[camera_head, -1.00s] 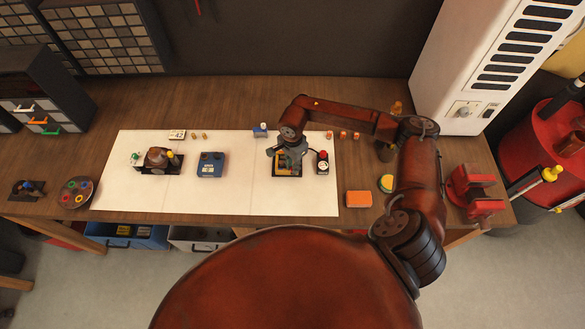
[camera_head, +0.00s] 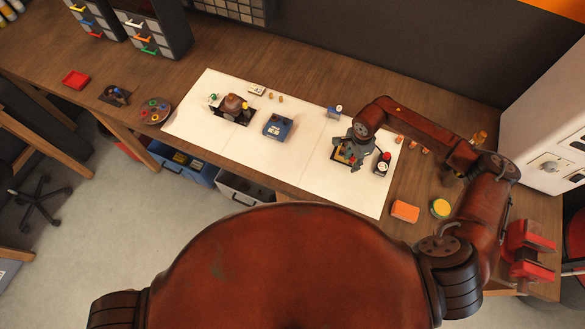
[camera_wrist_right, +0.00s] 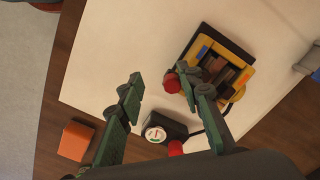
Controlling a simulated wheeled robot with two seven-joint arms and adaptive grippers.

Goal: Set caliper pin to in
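A yellow and dark block-like device (camera_wrist_right: 219,66), probably the caliper, lies on the white sheet in the right wrist view. A red knob (camera_wrist_right: 172,84) shows at its lower left. In the head view the device (camera_head: 345,158) is mostly hidden under my right gripper (camera_head: 354,150). In the wrist view my right gripper (camera_wrist_right: 158,80) is open, its green fingers apart. The right finger is close beside the red knob and overlaps it in the picture; I cannot tell whether they touch. The left finger is over bare sheet. My left gripper is not in view.
A small gauge unit with a red knob (camera_wrist_right: 156,133) stands close by. A blue box (camera_head: 278,126) stands left. A red vise (camera_head: 528,250) is at far right.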

